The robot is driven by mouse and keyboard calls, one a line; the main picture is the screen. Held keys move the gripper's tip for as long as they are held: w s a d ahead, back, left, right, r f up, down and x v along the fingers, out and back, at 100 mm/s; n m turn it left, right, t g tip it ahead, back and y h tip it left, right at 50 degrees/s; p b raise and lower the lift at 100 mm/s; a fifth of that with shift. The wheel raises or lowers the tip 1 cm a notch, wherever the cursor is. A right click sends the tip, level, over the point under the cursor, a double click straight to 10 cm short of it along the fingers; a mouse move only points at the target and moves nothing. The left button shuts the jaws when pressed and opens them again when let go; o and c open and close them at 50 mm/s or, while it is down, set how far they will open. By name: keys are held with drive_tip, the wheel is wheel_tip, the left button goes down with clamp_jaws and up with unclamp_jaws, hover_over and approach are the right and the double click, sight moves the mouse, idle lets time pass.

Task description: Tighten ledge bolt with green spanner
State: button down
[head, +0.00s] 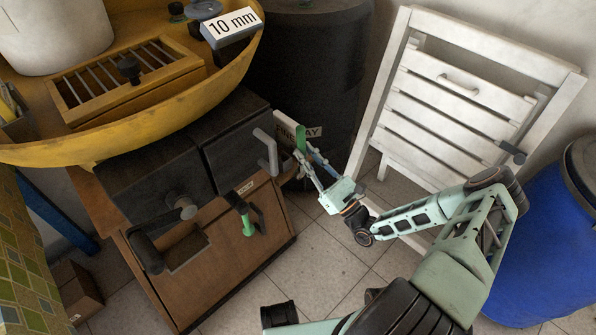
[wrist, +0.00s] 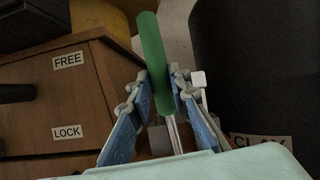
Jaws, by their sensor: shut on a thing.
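My gripper (head: 306,152) is shut on a green handle (head: 301,138), to the right of the dark cabinet and in front of the black drum. In the wrist view the green handle (wrist: 153,58) stands up between the blue-padded fingers, and a thin metal shaft (wrist: 174,134) runs down from it toward the palm. The tool's working end is hidden, so I cannot confirm it is a spanner. A dark knob (head: 130,68) stands on the slatted wooden box in the yellow basin. I cannot tell which part is the ledge bolt.
A "10 mm" label (head: 231,27) marks a grey block on the basin rim (head: 215,95). A second green handle (head: 248,226) hangs at the wooden cabinet front (head: 215,275). The black drum (head: 310,65), white folding chair (head: 455,75) and blue barrel (head: 540,250) crowd the right. Tiled floor lies between.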

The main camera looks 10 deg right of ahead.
drive_tip(key=shift+s+a+n, duration=0.1)
drive_tip(key=shift+a+n, duration=0.05)
drive_tip(key=shift+n, duration=0.15)
idle(0.4)
drive_tip(key=c, duration=2.5)
unclamp_jaws()
clamp_jaws()
unclamp_jaws()
clamp_jaws()
drive_tip(key=shift+s+a+n+g+y, duration=0.1)
drive_tip(key=shift+a+n+g+y, duration=0.05)
drive_tip(key=shift+n+g+y, duration=0.15)
